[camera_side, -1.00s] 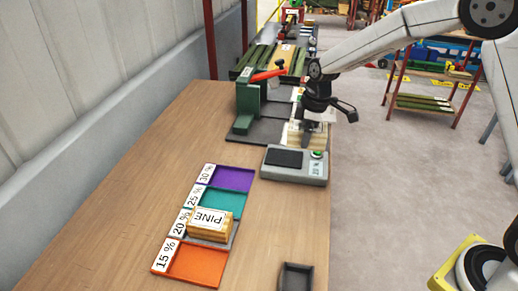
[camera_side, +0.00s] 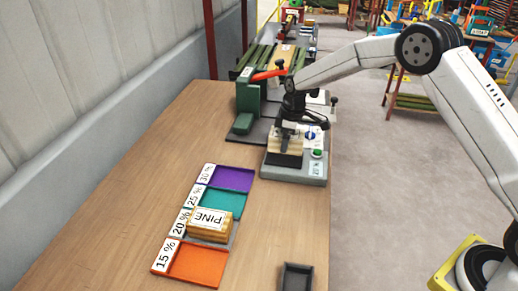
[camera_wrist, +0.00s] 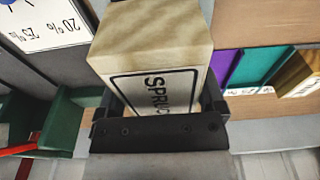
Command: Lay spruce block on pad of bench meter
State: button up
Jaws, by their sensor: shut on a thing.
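The spruce block (camera_side: 285,143) is pale wood with a white SPRUCE label, which shows in the wrist view (camera_wrist: 155,88). My gripper (camera_side: 291,136) is shut on it. The bench meter (camera_side: 300,175) is a grey box with a dark pad (camera_side: 283,160) and a green button at its right. The block is over the rear part of the pad, whose front part is bare. I cannot tell whether the block touches the pad. In the wrist view my gripper (camera_wrist: 160,115) has a finger on each side of the block.
A pine block (camera_side: 208,224) lies in the 20 % tray, between the orange tray (camera_side: 197,265) and the teal tray (camera_side: 222,202); a purple tray (camera_side: 232,178) is farther back. A green press with a red lever (camera_side: 250,97) stands behind the meter. An empty dark tray (camera_side: 296,277) lies in front.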

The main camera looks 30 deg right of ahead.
jog(key=shift+w, duration=0.1)
jog(key=shift+w+f, duration=0.1)
jog(key=shift+f, duration=1.7)
jog(key=shift+f, duration=0.15)
jog(key=o, duration=1.2)
jog(key=shift+o, duration=0.2)
jog(key=r, duration=0.8)
jog(key=s+d+r, duration=0.1)
jog(key=r, duration=0.3)
jog(key=shift+r, duration=0.15)
